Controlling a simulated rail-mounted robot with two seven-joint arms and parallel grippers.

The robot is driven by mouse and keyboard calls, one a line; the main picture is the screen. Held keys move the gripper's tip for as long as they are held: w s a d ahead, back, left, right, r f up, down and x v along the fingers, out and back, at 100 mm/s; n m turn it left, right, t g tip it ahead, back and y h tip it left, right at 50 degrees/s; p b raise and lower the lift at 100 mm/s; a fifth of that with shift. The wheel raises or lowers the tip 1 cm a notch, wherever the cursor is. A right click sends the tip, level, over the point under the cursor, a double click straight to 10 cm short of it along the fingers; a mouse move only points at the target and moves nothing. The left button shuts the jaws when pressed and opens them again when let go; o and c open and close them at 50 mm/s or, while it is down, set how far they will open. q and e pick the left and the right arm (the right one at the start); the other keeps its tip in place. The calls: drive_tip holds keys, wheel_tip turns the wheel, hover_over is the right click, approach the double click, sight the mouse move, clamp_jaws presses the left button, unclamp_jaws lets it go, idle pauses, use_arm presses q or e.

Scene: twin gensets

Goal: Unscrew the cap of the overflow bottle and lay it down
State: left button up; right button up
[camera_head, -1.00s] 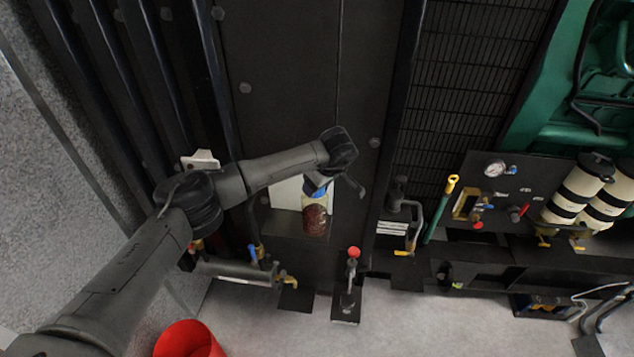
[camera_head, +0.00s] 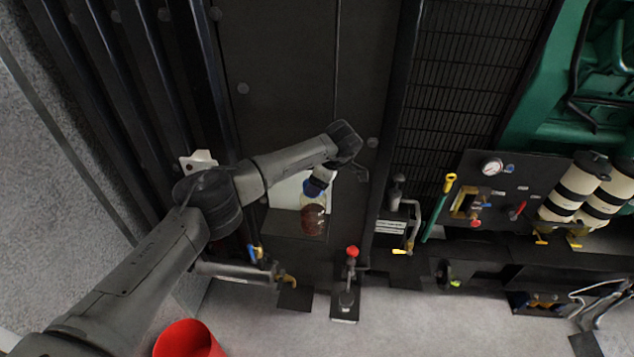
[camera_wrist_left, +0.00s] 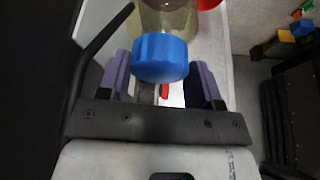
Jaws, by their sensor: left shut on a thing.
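The overflow bottle (camera_head: 313,218), clear with red-brown liquid, stands upright in a recess of the dark panel in the head view. Its blue cap (camera_head: 311,188) shows at the bottle's top. In the left wrist view the cap (camera_wrist_left: 160,58) sits between my two fingers, with the pale bottle (camera_wrist_left: 168,20) directly beyond it. My left gripper (camera_head: 318,179) is shut on the cap, coming from above and to the right of the bottle. I cannot tell whether the cap is still threaded on the neck. My right gripper is out of view.
A red-knobbed lever (camera_head: 351,252) stands low to the right of the bottle. A blue-handled valve pipe (camera_head: 255,252) is at its lower left. A red bucket (camera_head: 187,340) is on the floor at the bottom. Bare grey floor lies between the bucket and the panel.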

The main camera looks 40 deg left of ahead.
use_arm(q)
drive_tip(key=o, duration=1)
drive_tip(key=shift+c, duration=0.5)
drive_tip(key=shift+s+r+m+t+p, duration=0.15)
drive_tip(key=shift+m+t+p, duration=0.25)
drive_tip(key=shift+m, duration=0.3)
drive_tip(key=shift+s+m+p, duration=0.1)
drive_tip(key=shift+m+p, duration=0.2)
drive_tip(key=shift+m, duration=0.6)
drive_tip(key=shift+s+m+t+p, duration=0.1)
drive_tip(key=shift+m+t+p, duration=0.2)
drive_tip(key=shift+m+t, duration=0.6)
drive_tip(key=m, duration=0.4)
drive_tip(key=shift+s+a+f+t, duration=0.1)
drive_tip(key=shift+s+f+t, duration=0.1)
drive_tip(key=shift+t, duration=0.2)
drive_tip(key=m, duration=0.2)
drive_tip(key=m+t+h, duration=0.1)
drive_tip(key=m, duration=0.1)
drive_tip(key=shift+s+a+m+t, duration=0.1)
drive_tip(key=shift+s+m+t, duration=0.05)
drive_tip(key=shift+m+t, duration=0.2)
